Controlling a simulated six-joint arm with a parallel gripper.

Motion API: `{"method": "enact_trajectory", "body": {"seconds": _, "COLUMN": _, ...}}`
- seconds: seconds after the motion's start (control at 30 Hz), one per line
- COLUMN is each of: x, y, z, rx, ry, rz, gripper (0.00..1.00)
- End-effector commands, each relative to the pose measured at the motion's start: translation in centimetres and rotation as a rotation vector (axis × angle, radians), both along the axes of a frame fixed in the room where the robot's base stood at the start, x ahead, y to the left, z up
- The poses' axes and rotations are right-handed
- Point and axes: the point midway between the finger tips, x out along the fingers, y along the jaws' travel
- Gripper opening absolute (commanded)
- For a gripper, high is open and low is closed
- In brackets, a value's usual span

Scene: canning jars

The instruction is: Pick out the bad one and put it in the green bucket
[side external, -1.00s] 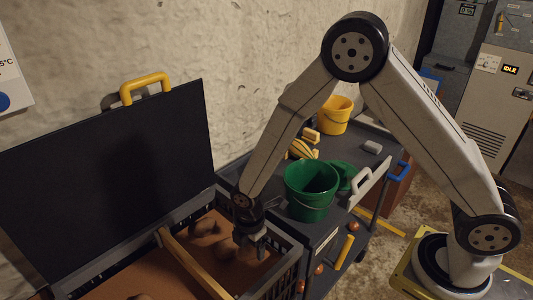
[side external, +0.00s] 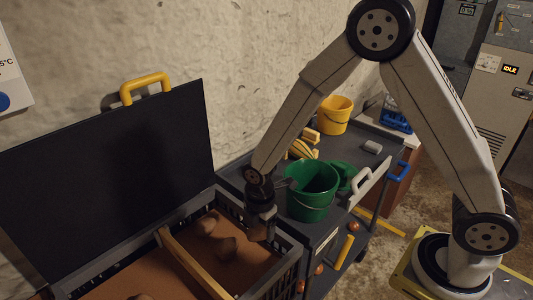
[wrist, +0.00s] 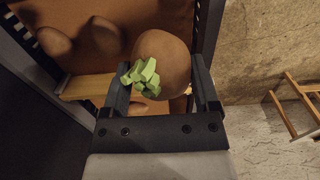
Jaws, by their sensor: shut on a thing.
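My gripper (side external: 260,226) is shut on a brown, potato-like tuber (wrist: 170,62) with pale green sprouts (wrist: 143,77). In the side external view the held tuber (side external: 257,234) shows small and dark below the fingers, over the right part of the crate. The green bucket (side external: 311,192) stands on the dark cart just right of my gripper; its mouth is open upward and its floor is hidden. Two plain brown tubers (side external: 226,248) lie on the brown bed of the crate; they also show in the wrist view (wrist: 53,42), without visible sprouts.
The black crate (side external: 287,262) has a wooden divider (side external: 192,264) and a raised dark lid (side external: 110,170) behind. Another tuber (side external: 140,297) lies left of the divider. On the cart (side external: 325,232) are a yellow bucket (side external: 334,116), yellow-striped things and a green item behind the green bucket.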

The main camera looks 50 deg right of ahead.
Motion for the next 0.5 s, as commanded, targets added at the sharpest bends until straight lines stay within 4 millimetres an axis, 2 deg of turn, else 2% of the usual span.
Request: {"method": "enact_trajectory", "body": {"seconds": 0.5, "x": 0.5, "y": -5.9, "z": 4.5, "rx": 0.000, "ry": -0.002, "rz": -0.004, "gripper": 0.55}}
